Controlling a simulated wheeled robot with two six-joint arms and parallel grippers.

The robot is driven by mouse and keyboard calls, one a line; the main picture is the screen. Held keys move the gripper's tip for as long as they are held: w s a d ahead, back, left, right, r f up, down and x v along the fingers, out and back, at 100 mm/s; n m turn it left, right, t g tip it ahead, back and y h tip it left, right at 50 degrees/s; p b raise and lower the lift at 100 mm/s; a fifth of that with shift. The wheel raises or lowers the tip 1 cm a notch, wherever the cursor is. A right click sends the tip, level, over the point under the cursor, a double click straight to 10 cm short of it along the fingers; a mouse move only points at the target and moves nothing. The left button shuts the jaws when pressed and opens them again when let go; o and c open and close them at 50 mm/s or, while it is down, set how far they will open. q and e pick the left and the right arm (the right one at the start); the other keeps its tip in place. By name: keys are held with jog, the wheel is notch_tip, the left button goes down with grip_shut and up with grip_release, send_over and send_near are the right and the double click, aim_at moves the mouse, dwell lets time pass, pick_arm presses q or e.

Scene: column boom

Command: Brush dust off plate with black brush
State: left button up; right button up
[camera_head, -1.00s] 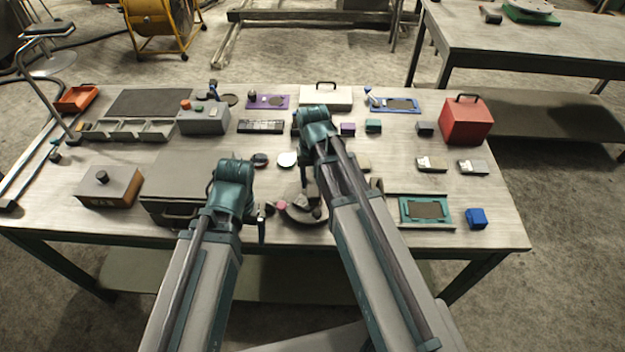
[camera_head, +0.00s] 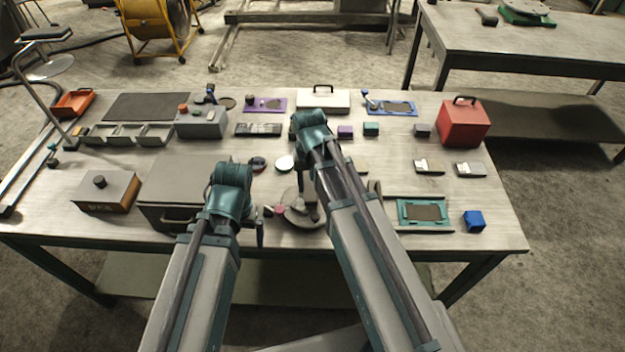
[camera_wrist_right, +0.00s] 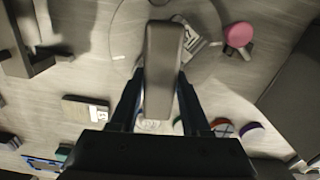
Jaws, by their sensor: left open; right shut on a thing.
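A round grey plate (camera_head: 290,219) lies near the front middle of the table; in the right wrist view its rim (camera_wrist_right: 118,45) shows. My right gripper (camera_wrist_right: 160,108) is shut on a long dark grey block, seemingly the black brush (camera_wrist_right: 163,70), and holds it over the plate. Whether its underside touches the plate is hidden. A pale patterned patch (camera_wrist_right: 192,40) shows beside the brush on the plate; I cannot tell if it is dust. My left gripper (camera_head: 261,232) is open and empty, pointing down at the plate's left side.
A pink round-ended thing (camera_wrist_right: 238,36) lies at the plate's edge. A grey case (camera_head: 180,185) stands left; a teal-framed tray (camera_head: 425,212) and blue cube (camera_head: 474,221) lie right. A white disc (camera_head: 285,162) and dark disc (camera_head: 257,163) lie behind. The right front table edge is clear.

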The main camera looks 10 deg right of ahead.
aim_at(310, 183)
jog(key=shift+w, duration=0.1)
jog(key=shift+w+d+f, duration=0.1)
jog(key=shift+w+d, duration=0.9)
jog(key=shift+d, duration=0.05)
jog(key=shift+s+a, duration=0.1)
jog(key=shift+s+a, duration=1)
notch_tip(310, 183, up, 6)
jog(key=p, duration=0.6)
